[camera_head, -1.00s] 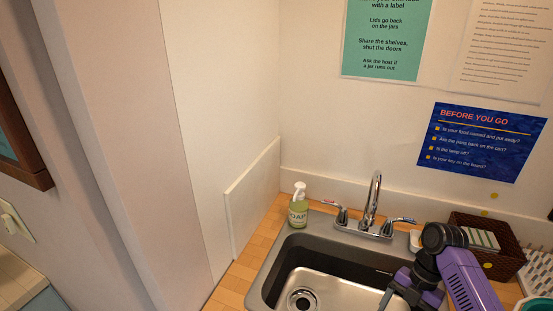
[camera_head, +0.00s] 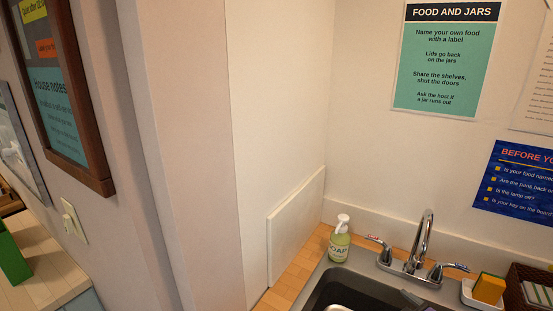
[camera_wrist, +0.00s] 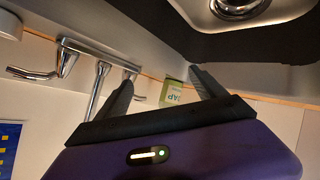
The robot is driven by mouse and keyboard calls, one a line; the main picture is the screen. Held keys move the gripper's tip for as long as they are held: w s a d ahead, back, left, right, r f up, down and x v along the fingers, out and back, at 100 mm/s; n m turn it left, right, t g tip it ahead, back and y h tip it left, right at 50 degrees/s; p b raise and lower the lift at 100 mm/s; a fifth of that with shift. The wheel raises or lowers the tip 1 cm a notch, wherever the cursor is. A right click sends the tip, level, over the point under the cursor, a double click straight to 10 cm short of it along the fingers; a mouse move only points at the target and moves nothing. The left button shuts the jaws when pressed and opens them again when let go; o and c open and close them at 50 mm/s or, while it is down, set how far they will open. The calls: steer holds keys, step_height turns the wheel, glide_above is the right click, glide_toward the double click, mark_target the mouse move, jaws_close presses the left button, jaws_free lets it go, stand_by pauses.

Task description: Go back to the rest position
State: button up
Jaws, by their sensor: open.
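My gripper (camera_wrist: 160,76) shows in the wrist view with its two dark fingers spread apart and nothing between them. Its purple body fills the bottom of that view. The fingers are near the sink, with the faucet (camera_wrist: 100,85) and the green soap bottle (camera_wrist: 176,95) behind them, partly covered. The wrist view is turned over, with the sink basin at the top. In the head view the arm is almost wholly out of frame; a small grey piece over the basin is too little to identify.
The sink (camera_head: 325,275) is at the bottom of the head view, with the soap bottle (camera_head: 339,246) and faucet (camera_head: 421,245) at its back edge. A sponge (camera_head: 489,289) sits beside a brown basket (camera_head: 520,280). A wall corner (camera_head: 185,150) stands left; another counter (camera_head: 40,265) lies beyond.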

steer(key=s+a+r+m+t+b, duration=0.1)
steer(key=s+a+r+m, duration=0.1)
steer(key=s, duration=1.2)
steer(key=s+a+r+m+b, duration=0.1)
steer(key=s+a, duration=0.4)
steer(key=s, duration=1)
steer(key=s+a+r+m+t+b, duration=0.1)
steer(key=s+a+r+m+b, duration=0.1)
steer(key=s, duration=1.3)
steer(key=shift+a+r+m+t, duration=0.3)
steer(key=shift+a+m, duration=0.4)
steer(key=shift+a, duration=0.55)
